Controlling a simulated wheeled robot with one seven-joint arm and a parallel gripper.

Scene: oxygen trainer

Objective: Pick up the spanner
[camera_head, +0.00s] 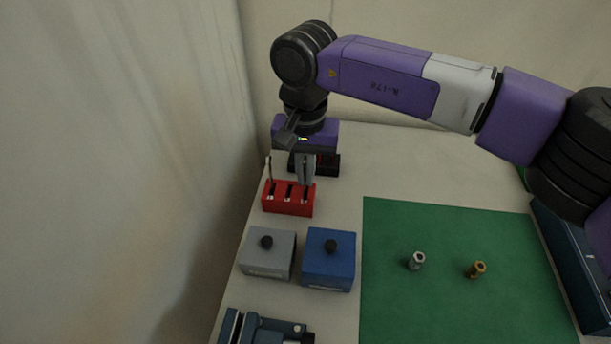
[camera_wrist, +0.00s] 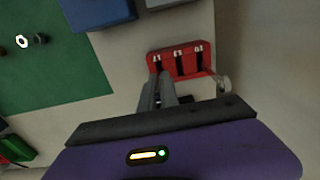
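The red rack (camera_head: 287,203) stands near the left edge of the table and has several slots; it also shows in the wrist view (camera_wrist: 196,64). A slim grey spanner (camera_head: 268,168) stands upright at the rack's left slot. Its pale rounded end shows in the wrist view (camera_wrist: 223,85), to the right of my fingers. My gripper (camera_head: 304,183) points down at the rack's right slot, apart from that spanner. In the wrist view my fingertips (camera_wrist: 162,74) are close together at the rack's left-hand slot. I cannot tell whether anything is between them.
A grey box (camera_head: 268,262) and a blue box (camera_head: 329,272), each with a black knob, stand in front of the rack. A dark block (camera_head: 328,165) stands behind it. A green mat (camera_head: 450,310) holds a silver fitting (camera_head: 416,261) and a brass fitting (camera_head: 475,269). A wall borders the left.

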